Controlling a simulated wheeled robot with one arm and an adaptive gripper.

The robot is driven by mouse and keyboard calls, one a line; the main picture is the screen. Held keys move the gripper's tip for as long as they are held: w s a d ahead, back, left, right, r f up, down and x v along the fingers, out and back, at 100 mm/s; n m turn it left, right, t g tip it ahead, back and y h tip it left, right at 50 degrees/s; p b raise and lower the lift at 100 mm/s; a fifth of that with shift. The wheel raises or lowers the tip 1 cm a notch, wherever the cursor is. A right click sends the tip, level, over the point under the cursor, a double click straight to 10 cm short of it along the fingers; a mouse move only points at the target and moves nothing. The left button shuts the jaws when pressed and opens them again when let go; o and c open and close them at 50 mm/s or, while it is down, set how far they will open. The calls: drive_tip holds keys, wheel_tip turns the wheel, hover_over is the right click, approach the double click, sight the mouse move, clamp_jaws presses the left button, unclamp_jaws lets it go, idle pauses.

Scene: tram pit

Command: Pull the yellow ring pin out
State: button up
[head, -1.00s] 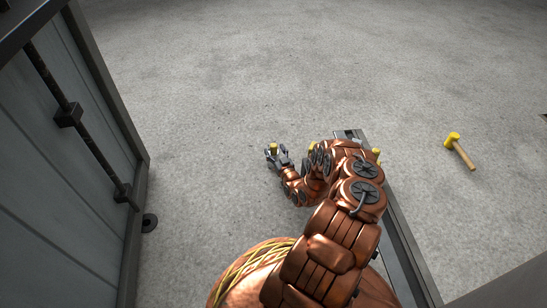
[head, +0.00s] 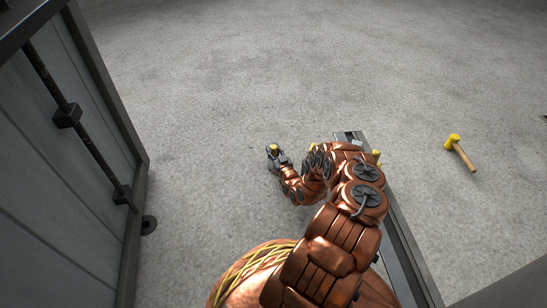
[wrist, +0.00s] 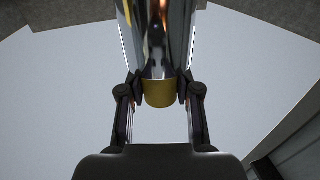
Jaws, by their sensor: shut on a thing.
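My gripper (head: 276,156) is out over the grey floor, left of the metal rail. It is shut on a piece with a yellow end, which I take to be the yellow ring pin (head: 274,148). In the wrist view, my gripper (wrist: 162,88) has its two fingers on either side of this pin. There the pin shows a shiny metal shaft (wrist: 158,38) and a rounded yellow end (wrist: 160,95). No ring shape shows clearly, and the shaft's far end is cut off by the picture's top edge.
A metal rail (head: 398,235) runs along the right of my arm, with a small yellow part (head: 376,154) beside it, partly hidden. A yellow-headed mallet (head: 460,152) lies on the floor at right. A grey panelled wall (head: 60,190) stands at left. Open floor lies ahead.

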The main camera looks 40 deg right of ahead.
clamp_jaws()
wheel_tip(320, 180, up, 18)
drive_tip(key=p, duration=0.8)
idle(0.6)
